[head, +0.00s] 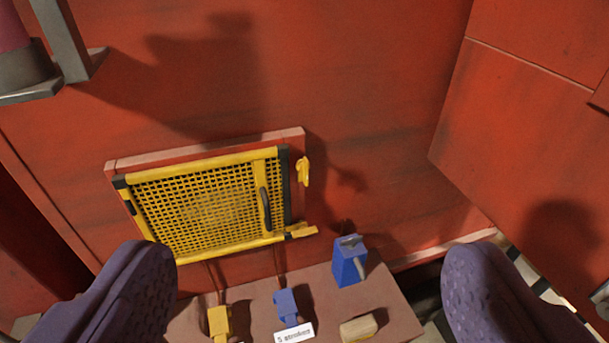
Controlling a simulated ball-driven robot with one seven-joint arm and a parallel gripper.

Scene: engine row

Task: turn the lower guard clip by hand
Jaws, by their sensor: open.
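A yellow mesh guard (205,205) with a dark handle sits in a frame on the red wall, left of centre. The lower guard clip (303,231) is a small yellow piece at the guard's lower right corner, lying roughly sideways. The upper clip (303,170) is yellow and stands upright on the frame's right side. My gripper (308,287) shows as two purple padded fingers, wide apart, at the lower left and lower right. It is open, with nothing held. Both fingers are apart from the clips, which lie beyond them in the picture.
A brownish ledge (391,292) below the guard bears a blue block with a grey lever (349,263), a small blue piece (287,305), a yellow piece (219,322), a tan block (358,328) and a white label (294,333). A red panel (530,130) stands at right.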

